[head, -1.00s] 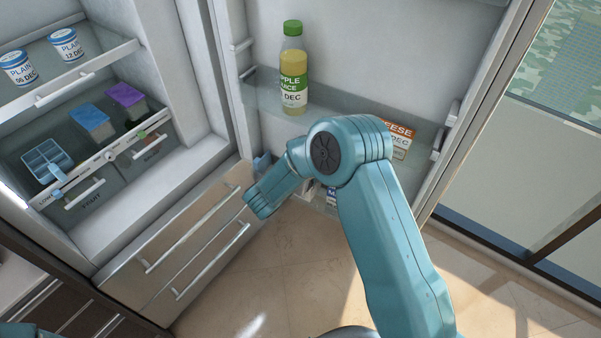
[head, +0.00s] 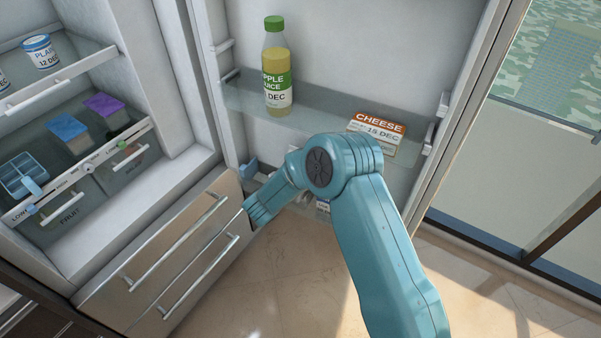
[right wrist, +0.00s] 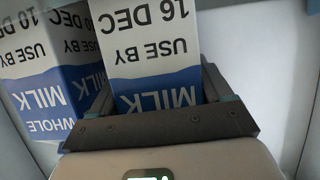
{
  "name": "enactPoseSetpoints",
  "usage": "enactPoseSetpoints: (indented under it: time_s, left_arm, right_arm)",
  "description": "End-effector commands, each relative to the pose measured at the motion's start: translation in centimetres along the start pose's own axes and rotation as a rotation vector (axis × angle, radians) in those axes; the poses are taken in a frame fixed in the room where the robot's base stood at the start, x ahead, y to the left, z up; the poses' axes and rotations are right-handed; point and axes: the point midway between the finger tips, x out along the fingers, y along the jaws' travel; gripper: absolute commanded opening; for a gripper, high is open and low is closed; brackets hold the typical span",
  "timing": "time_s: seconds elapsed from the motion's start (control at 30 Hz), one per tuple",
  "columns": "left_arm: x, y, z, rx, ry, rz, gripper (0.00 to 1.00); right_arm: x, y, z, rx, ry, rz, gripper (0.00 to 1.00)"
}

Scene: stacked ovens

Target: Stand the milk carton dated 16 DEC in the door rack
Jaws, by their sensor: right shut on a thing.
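In the right wrist view the milk carton dated 16 DEC (right wrist: 150,45) sits between the fingers of my right gripper (right wrist: 157,92), which is shut on it. Its print appears upside down in that picture. A second carton, whole milk dated 10 DEC (right wrist: 45,70), stands close beside it on the left. In the head view my right arm reaches to the lower part of the open fridge door (head: 390,50), and its links hide most of the gripper and the held carton. Whether the carton's base touches the rack cannot be seen. My left gripper is not in view.
The upper door rack (head: 325,122) holds an apple juice bottle (head: 277,75) and a cheese box (head: 378,128), with room between them. Steel lower drawers (head: 165,255) lie close to my right arm.

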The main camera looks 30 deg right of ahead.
Motion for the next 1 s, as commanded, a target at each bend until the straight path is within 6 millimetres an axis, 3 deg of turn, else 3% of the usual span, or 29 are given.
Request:
enactPoseSetpoints:
  time_s: [1.0]
  left_arm:
    - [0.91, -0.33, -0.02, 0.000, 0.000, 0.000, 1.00]
  right_arm:
    - [0.48, -0.06, 0.97, 0.003, 0.005, 0.000, 0.11]
